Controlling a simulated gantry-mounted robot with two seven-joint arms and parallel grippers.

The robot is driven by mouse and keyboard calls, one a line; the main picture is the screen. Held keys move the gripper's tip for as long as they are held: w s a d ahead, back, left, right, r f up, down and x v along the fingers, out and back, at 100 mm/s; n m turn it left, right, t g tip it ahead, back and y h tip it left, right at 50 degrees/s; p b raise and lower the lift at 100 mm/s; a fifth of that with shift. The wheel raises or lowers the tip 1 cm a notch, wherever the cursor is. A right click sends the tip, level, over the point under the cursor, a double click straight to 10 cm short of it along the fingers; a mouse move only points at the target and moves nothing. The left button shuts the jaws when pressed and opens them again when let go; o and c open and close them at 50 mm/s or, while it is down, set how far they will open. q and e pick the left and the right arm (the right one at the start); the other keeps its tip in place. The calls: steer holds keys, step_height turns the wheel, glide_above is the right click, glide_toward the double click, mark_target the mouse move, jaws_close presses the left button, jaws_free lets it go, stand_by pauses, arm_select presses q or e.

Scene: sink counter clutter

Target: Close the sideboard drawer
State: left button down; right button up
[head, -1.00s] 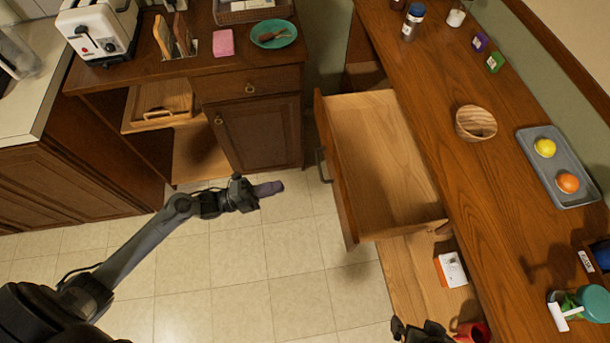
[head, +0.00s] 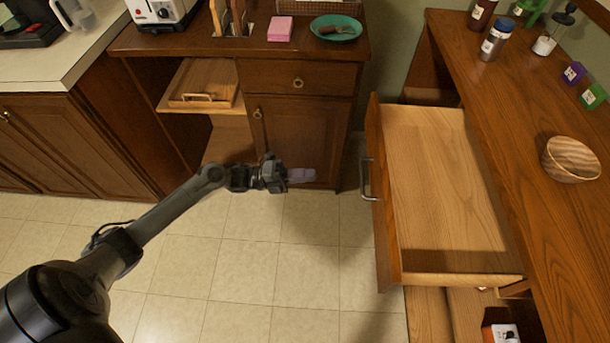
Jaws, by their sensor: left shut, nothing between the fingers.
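The sideboard drawer (head: 440,185) stands pulled out from the wooden sideboard (head: 530,215) on the right. It is empty inside. Its front panel faces left and carries a dark metal handle (head: 368,180). My left gripper (head: 301,175) is shut and empty, pointing right. In the picture it lies left of the handle, with a gap between them and no contact visible. My right gripper is out of the frame.
A second wooden cabinet (head: 300,130) with a closed door and drawer stands at the back. The wooden bowl (head: 570,160), bottles and small boxes are on the sideboard top. A red and white box (head: 500,333) lies below the drawer. The tiled floor (head: 250,270) is clear.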

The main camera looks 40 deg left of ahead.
arm_select(q)
steer(key=b+x, duration=0.1)
steer(key=x, duration=1)
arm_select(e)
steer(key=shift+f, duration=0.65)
arm_select(q)
steer(key=shift+w+d, duration=0.15)
steer(key=shift+d, duration=0.05)
